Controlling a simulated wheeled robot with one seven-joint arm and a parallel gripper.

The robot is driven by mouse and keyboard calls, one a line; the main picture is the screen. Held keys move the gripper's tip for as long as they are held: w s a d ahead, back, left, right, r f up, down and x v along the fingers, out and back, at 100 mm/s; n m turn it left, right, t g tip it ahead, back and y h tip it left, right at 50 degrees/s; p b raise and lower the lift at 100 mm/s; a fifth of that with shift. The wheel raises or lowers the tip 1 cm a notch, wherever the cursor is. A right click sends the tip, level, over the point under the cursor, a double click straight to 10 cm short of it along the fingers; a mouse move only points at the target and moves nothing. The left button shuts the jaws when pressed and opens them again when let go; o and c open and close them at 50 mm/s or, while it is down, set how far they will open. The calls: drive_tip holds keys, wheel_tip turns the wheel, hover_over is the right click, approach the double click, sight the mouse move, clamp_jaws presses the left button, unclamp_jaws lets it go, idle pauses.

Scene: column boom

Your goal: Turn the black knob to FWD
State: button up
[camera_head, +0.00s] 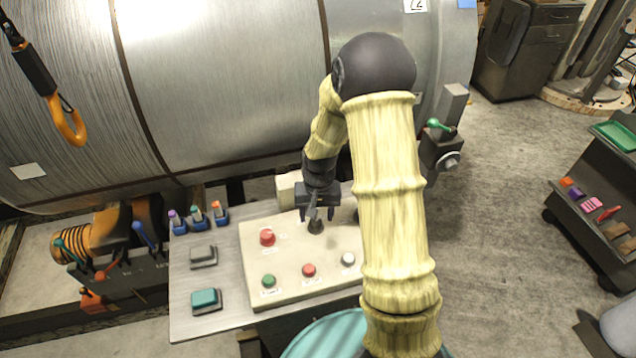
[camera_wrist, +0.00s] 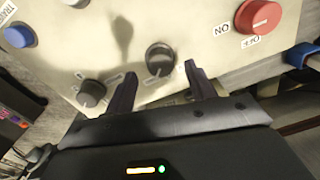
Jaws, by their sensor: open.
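A pale control panel (camera_head: 285,257) carries a black knob (camera_head: 316,227) near its top middle. In the wrist view, a round black knob (camera_wrist: 160,58) with a pale pointer line and metallic rim lies just ahead of the fingertips, in line with the gap. My gripper (camera_head: 317,207) is open and empty, pointing down above the knob; its two dark fingers also show in the wrist view (camera_wrist: 161,78). A second, smaller black knob (camera_wrist: 92,93) sits left of the left finger. I cannot read FWD on any label, and cannot tell if the fingers touch the knob.
A large red knob (camera_wrist: 258,17) marked ON and OFF sits to the right in the wrist view. Green (camera_head: 269,281), red (camera_head: 309,270) and white (camera_head: 348,260) buttons line the panel's front. A big metal cylinder (camera_head: 230,90) rises behind.

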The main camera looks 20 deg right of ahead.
sight(318, 222)
wheel_tip(318, 222, up, 14)
drive_tip(key=b, duration=0.1)
drive_tip(key=shift+d+r, duration=0.25)
drive_tip(key=shift+s, duration=0.15)
idle(0.3)
drive_tip(key=s+f+n+t, duration=0.1)
drive_tip(key=s+n+t, duration=0.1)
drive_tip(key=s, duration=1.1)
drive_tip(key=shift+s+a+f+n+t, duration=0.2)
drive_tip(key=shift+s+a+n+t, duration=0.1)
drive_tip(key=shift+s+a, duration=0.1)
